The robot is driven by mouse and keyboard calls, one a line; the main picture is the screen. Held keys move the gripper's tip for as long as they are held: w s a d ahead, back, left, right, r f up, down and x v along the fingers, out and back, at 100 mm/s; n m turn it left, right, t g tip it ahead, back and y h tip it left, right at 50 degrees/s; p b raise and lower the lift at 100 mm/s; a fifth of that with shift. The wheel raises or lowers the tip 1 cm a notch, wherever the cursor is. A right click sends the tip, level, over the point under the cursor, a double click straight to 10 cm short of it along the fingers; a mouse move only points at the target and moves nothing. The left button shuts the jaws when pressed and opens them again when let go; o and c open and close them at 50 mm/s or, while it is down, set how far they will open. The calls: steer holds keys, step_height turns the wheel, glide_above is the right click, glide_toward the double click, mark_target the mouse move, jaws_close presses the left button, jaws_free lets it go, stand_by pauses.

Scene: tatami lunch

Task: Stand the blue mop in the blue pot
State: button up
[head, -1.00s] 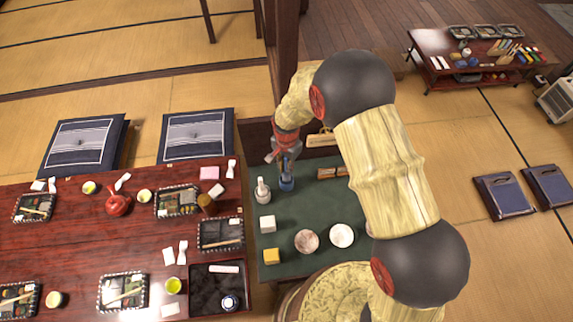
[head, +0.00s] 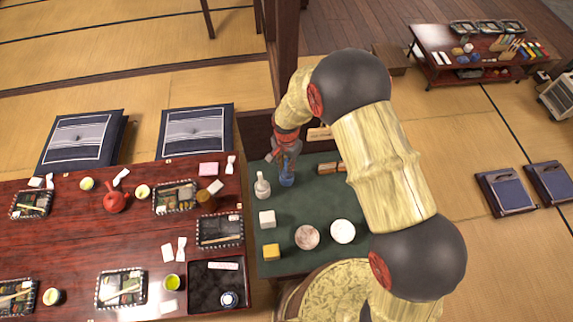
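The blue pot (head: 287,181) stands upright on the dark green mat near the back left of the side table. My gripper (head: 286,158) points down just above the pot, close to its mouth. The fingers are small in the picture and I cannot tell whether they are open or shut. The blue mop cannot be made out clearly; anything at the fingers or in the pot's mouth is too small and partly hidden by my gripper.
A white bottle (head: 262,186) stands close left of the pot. A white block (head: 267,219), a yellow block (head: 271,251), a speckled bowl (head: 307,237) and a white bowl (head: 343,231) are nearer. A wooden post (head: 286,60) rises behind my gripper.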

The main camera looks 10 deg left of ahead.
steer(key=o, duration=0.3)
step_height(320, 180, up, 12)
stand_by(0.8)
stand_by(0.8)
